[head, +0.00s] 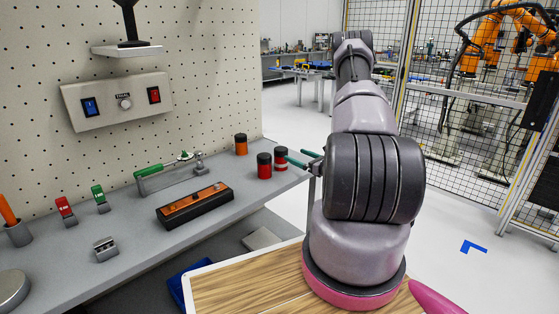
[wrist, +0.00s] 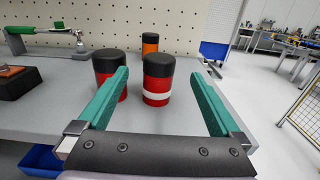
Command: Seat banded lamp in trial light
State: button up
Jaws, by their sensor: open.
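The banded lamp, a red cylinder with a black top and a white band, stands upright near the bench's far right end in the head view (head: 281,160). It also shows in the wrist view (wrist: 158,86), centred between the fingers. My gripper (head: 294,157) is open, with its teal fingers pointing at the lamp. In the wrist view the gripper (wrist: 158,75) has space on both sides of the lamp, and nothing is held. I cannot tell whether the tips reach past its front. A panel marked TRIAL (head: 110,118) on the pegboard has a round pale fitting (head: 124,103) between two switches.
A plain red cylinder (head: 264,167) stands close left of the banded lamp; my left finger partly covers it in the wrist view (wrist: 108,68). An orange cylinder (head: 240,145) stands behind. A black-and-orange block (head: 195,205) and a green-handled clamp (head: 165,172) lie further left.

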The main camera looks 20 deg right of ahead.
aim_at(286, 153)
jog(key=x, duration=0.2)
jog(key=shift+w+a, duration=0.1)
jog(key=shift+w, duration=0.3)
jog(key=x, duration=0.3)
jog(key=f+x, duration=0.1)
jog(key=x, duration=0.1)
jog(key=shift+w, duration=0.1)
grip_shut()
